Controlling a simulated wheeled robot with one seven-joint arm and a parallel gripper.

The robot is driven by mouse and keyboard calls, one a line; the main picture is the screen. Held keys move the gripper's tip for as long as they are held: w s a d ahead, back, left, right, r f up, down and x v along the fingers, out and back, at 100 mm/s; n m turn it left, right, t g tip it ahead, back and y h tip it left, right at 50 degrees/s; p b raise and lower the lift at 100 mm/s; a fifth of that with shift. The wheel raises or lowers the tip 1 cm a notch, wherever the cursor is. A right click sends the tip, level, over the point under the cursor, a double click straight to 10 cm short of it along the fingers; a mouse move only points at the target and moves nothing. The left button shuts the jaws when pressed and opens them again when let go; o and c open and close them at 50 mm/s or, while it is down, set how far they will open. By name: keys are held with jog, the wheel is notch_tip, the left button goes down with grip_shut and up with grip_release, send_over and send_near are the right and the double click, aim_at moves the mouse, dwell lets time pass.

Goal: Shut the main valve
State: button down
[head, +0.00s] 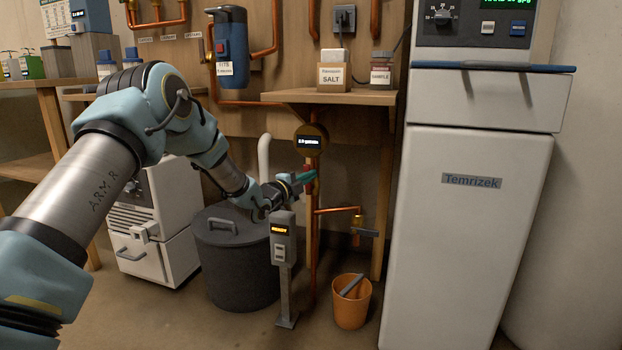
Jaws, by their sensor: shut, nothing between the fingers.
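My arm reaches in from the left, and my gripper (303,178) is shut beside a vertical copper pipe (313,258), just below a round gauge (312,140) with a lit display. A small red part (309,185), which looks like a valve handle, shows at the fingertips. The gripper partly hides it, so I cannot tell its angle or whether the fingers touch it. A copper branch ends lower right in a tap (358,220) with a dark handle (366,232). No label tells me which one is the main valve.
A grey post with a lit display (283,245) stands just below my gripper. A dark lidded bin (238,262) is behind it. An orange bucket (351,305) stands on the floor. A wooden shelf (328,97) hangs above; a white cabinet (470,230) is at right.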

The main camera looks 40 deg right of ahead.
jog(key=w+a+f+n+t+b, duration=0.1)
jog(key=w+f+n+t+b, duration=0.1)
jog(key=n, duration=0.7)
jog(key=w+a+f+n+t+b, duration=0.2)
jog(key=w+n+t, duration=0.1)
jog(key=n, duration=0.6)
jog(key=shift+w+a+n+t+h, duration=0.3)
jog(key=shift+n+t, duration=0.1)
jog(key=shift+t, duration=0.5)
jog(key=shift+f, duration=0.1)
notch_tip(320, 180, up, 5)
jog(key=p, duration=0.2)
jog(key=f+p+v, duration=0.1)
jog(key=p+v, duration=0.1)
jog(key=v, duration=0.8)
jog(key=shift+s, duration=0.15)
jog(key=shift+d, duration=0.1)
